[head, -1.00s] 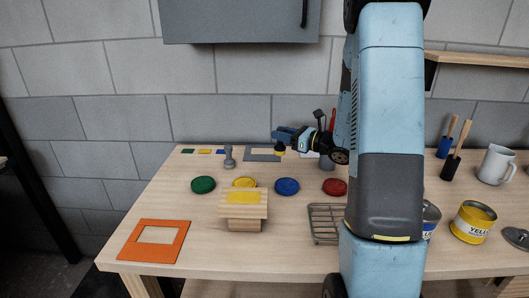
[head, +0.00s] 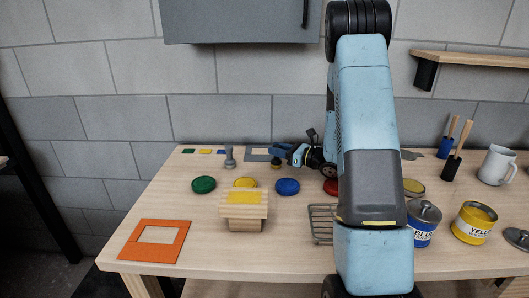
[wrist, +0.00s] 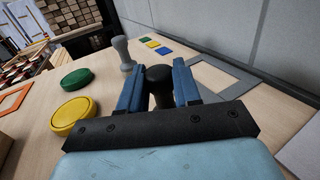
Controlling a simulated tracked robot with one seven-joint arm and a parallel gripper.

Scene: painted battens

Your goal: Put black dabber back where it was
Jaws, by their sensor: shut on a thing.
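The black dabber (wrist: 158,76) is between the two blue fingers of my gripper (wrist: 159,88) in the wrist view. My gripper (head: 283,149) is shut on it. In the head view the dabber (head: 276,163) is small and dark with a yellowish lower end, low at the back of the table, just right of the grey frame. I cannot tell whether its foot touches the table. A grey dabber (head: 229,157) stands upright to the left, apart from my gripper; it also shows in the wrist view (wrist: 122,54).
Green (head: 203,185), yellow (head: 245,183) and blue (head: 288,187) discs lie in front. A grey frame (head: 252,158) lies at the back. A wooden block with a yellow patch (head: 243,197), orange frame (head: 138,255), wire rack (head: 320,225) and paint tins (head: 473,223) stand nearer.

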